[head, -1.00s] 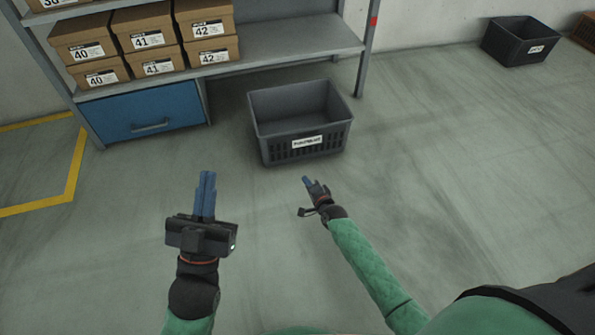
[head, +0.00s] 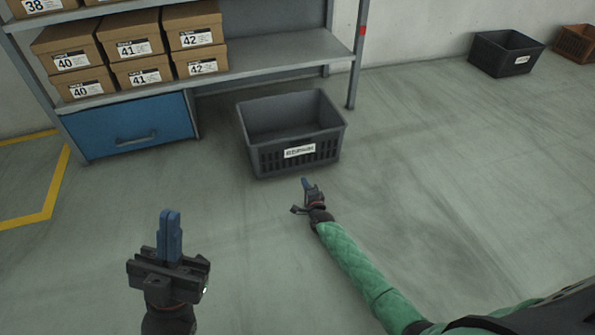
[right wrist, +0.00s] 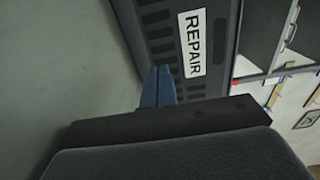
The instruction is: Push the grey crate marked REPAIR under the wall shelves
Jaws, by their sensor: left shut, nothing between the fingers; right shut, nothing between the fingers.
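The grey crate (head: 255,160) stands empty on the floor in front of the shelf unit's open lower bay, right of the blue drawer. Its front label (head: 299,151) is too small to read in the head view, but the right wrist view shows it reads REPAIR (right wrist: 193,43). My right gripper (head: 306,182) is shut and empty, low in front of the crate's near side. In the right wrist view its fingers (right wrist: 159,72) overlap the crate wall; I cannot tell whether they touch. My left gripper (head: 170,214) is shut and empty, nearer and left of the crate.
The wall shelves (head: 280,58) hold several shoe boxes (head: 130,47) above a blue drawer unit (head: 110,140). A shelf post (head: 356,75) stands behind the crate's right side. Another dark crate (head: 490,58) and a brown one (head: 575,47) stand far right.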

